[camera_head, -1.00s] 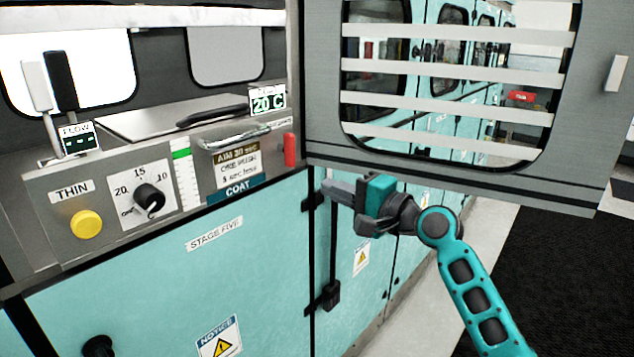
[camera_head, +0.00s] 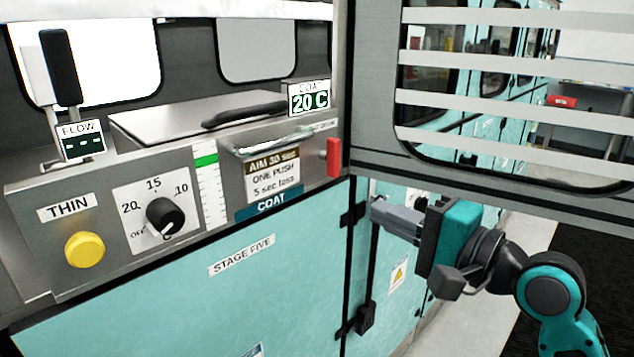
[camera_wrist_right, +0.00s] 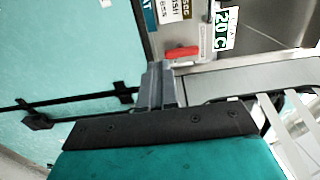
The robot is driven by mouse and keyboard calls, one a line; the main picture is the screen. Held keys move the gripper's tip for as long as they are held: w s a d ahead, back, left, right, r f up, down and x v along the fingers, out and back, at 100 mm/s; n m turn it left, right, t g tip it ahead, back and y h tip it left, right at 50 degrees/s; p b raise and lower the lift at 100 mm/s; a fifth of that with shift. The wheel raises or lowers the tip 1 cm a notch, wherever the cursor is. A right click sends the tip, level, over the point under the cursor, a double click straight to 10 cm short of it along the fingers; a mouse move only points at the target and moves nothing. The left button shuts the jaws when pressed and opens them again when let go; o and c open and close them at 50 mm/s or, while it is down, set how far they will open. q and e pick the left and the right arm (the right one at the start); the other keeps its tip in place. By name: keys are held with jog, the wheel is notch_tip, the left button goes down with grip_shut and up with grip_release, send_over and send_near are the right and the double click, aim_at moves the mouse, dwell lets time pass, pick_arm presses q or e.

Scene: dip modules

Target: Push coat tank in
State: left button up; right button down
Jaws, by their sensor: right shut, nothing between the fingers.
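The coat tank's front (camera_head: 270,178) is a grey panel with a silver handle, an "AIM 30 sec, ONE PUSH" label and a blue "COAT" label. A "COAT 20 C" display (camera_head: 309,98) stands above it at the right, and it also shows in the right wrist view (camera_wrist_right: 226,28). A red tab (camera_head: 333,157) is at the panel's right edge; it also shows in the wrist view (camera_wrist_right: 182,52). My right gripper (camera_head: 376,207) is shut and empty, below and right of the red tab and apart from it. In the wrist view its fingers (camera_wrist_right: 156,66) point toward the tab. My left gripper is not in view.
An open grey door with white slats (camera_head: 520,104) hangs above my right gripper. Left are a black dial (camera_head: 164,215), a yellow THIN button (camera_head: 84,250) and the FLOW levers (camera_head: 62,68). Teal cabinet doors (camera_head: 180,300) lie below.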

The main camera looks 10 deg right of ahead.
aim_at(306, 177)
jog(key=x, duration=1.2)
jog(key=shift+w+a, duration=0.2)
jog(key=shift+a, duration=0.05)
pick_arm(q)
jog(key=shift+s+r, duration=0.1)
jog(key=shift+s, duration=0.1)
pick_arm(e)
jog(key=shift+w+a, duration=0.1)
jog(key=shift+w, duration=0.05)
jog(key=shift+w+a+r+p, duration=0.25)
jog(key=shift+w+p, duration=0.1)
jog(key=shift+p, duration=0.15)
jog(key=x, duration=0.4)
jog(key=p+x, duration=0.1)
jog(key=x, duration=0.2)
jog(key=shift+w+a+f+p, duration=0.2)
jog(key=shift+w+f+p, duration=0.05)
jog(key=shift+w+p, duration=0.05)
jog(key=shift+r, duration=0.1)
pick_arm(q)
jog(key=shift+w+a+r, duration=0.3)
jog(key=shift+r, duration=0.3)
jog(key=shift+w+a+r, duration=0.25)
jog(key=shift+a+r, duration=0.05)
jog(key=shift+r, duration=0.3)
pick_arm(e)
jog(key=shift+r, duration=0.15)
jog(key=shift+r, duration=0.1)
